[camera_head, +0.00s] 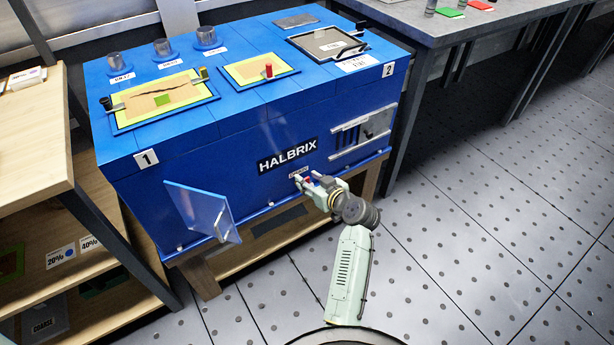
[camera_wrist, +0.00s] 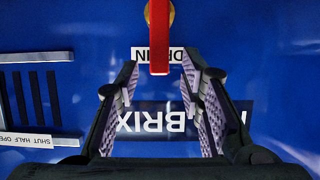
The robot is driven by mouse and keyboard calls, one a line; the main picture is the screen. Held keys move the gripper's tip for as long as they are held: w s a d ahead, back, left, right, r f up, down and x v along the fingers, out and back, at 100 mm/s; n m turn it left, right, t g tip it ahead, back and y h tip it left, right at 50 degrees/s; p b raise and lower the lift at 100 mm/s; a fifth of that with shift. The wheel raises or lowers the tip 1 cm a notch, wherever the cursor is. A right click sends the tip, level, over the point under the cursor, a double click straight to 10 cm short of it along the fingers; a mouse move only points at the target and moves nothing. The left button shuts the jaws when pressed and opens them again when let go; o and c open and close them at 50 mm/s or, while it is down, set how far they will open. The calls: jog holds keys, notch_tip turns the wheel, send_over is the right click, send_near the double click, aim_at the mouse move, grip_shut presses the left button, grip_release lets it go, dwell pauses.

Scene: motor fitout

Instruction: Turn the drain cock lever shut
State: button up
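The red drain cock lever (camera_wrist: 158,38) hangs from a brass fitting (camera_wrist: 173,12) at the top edge of the wrist view, which sees the blue front upside down. A white label (camera_wrist: 139,54) reading DRAIN lies behind it, partly hidden. My gripper (camera_wrist: 160,64) is open, with one finger on each side of the lever's free end and a visible gap on both sides. I cannot tell the depth between fingertips and lever. In the head view my gripper (camera_head: 307,181) is at the blue HALBRIX unit's front (camera_head: 240,150), below the nameplate, hiding most of the lever.
A blue flap (camera_head: 202,208) stands open on the lower left front. A slotted vent panel (camera_head: 363,133) is at the right. A wooden shelf (camera_head: 65,165) stands left, a grey bench (camera_head: 480,25) behind right. The floor in front is free.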

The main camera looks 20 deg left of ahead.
jog(key=shift+x, duration=1)
jog(key=shift+d, duration=0.1)
grip_shut()
